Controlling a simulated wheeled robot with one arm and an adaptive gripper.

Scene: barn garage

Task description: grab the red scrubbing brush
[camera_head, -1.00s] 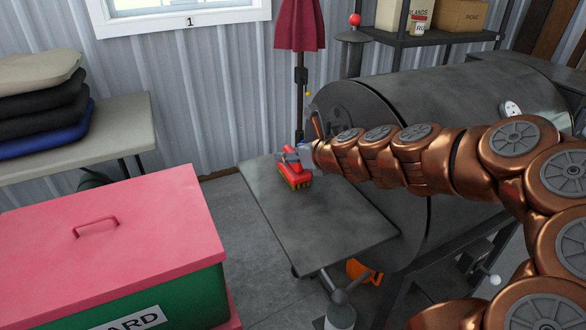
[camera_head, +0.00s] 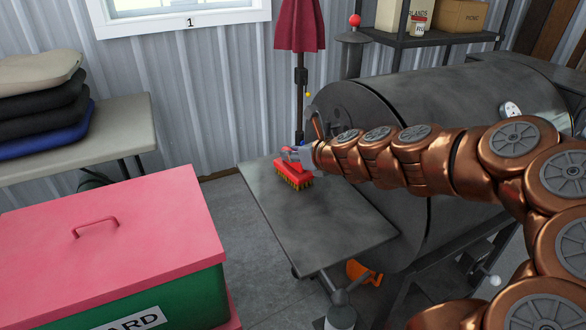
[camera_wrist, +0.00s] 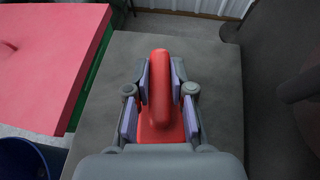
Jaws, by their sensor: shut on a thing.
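The red scrubbing brush (camera_head: 293,175) with yellowish bristles is at the far end of the dark grey side shelf (camera_head: 325,224) of the barrel grill. I cannot tell for certain whether its bristles touch the shelf. My gripper (camera_head: 292,156) reaches it from the right, above the shelf. In the wrist view my gripper (camera_wrist: 160,88) has its purple-grey pads on both sides of the brush's raised red handle (camera_wrist: 160,75), shut on it. The bristles are hidden in the wrist view.
The barrel grill (camera_head: 440,115) stands right of the shelf, under my arm. A green box with a pink lid (camera_head: 110,235) stands at the left front. A table with stacked cushions (camera_head: 40,105) is at the back left. A folded maroon umbrella (camera_head: 299,25) stands behind the shelf.

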